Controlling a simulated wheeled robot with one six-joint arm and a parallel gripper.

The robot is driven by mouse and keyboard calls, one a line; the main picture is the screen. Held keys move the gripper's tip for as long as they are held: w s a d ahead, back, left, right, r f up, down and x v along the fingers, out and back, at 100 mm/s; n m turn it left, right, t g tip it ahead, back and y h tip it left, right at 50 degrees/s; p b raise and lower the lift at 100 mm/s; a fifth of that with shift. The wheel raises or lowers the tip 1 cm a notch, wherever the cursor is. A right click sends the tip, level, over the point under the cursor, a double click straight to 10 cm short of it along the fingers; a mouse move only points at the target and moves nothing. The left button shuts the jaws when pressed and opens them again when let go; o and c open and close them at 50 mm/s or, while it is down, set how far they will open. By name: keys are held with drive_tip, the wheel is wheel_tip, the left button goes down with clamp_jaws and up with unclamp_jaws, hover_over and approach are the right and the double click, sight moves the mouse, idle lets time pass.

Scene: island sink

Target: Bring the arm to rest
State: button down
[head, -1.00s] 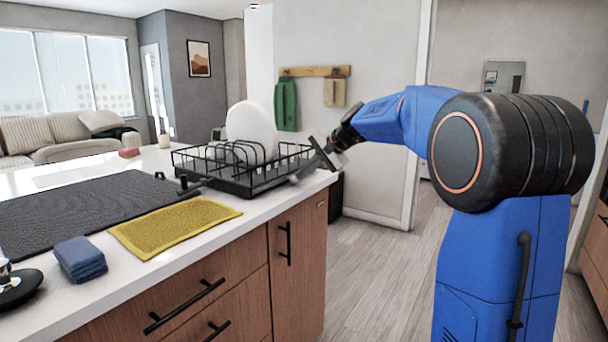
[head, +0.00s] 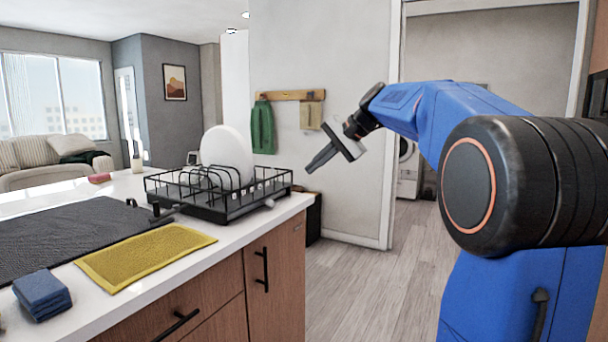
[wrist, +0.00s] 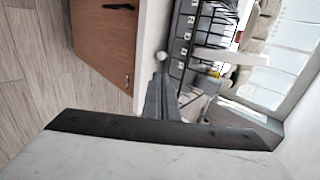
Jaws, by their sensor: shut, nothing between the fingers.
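My gripper (head: 318,162) is in the air to the right of the dish rack, apart from the rack and the counter. Its fingers are together and empty, pointing down and to the left. In the wrist view, the shut fingers (wrist: 161,95) point toward the counter's end and the rack. My blue arm reaches in from the right of the head view.
The black dish rack (head: 228,212) holds a white plate (head: 226,152) at the counter's right end. A yellow mat (head: 145,256), a dark drying mat (head: 65,237) and folded blue cloths (head: 42,295) lie on the white counter. The floor (head: 350,280) to the right is clear.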

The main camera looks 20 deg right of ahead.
drive_tip(key=shift+s+d+r, duration=0.1)
drive_tip(key=shift+s+r, duration=0.05)
drive_tip(key=s+a+f+n+g+h, duration=0.1)
drive_tip(key=s+a+f+n+h, duration=0.1)
drive_tip(key=s+f, duration=0.8)
drive_tip(key=s+a+f+n+h, duration=0.2)
drive_tip(key=s+f+n, duration=0.3)
drive_tip(key=s+f, duration=0.6)
drive_tip(key=s+a+f+n+g+h, duration=0.1)
drive_tip(key=s+a+f+n, duration=0.2)
drive_tip(key=s+f, duration=0.8)
drive_tip(key=s+a, duration=0.1)
drive_tip(key=s, duration=0.6)
drive_tip(key=shift+s+a+g+h, duration=0.15)
drive_tip(key=shift+a+g+h, duration=0.15)
drive_tip(key=shift+a+h, duration=0.1)
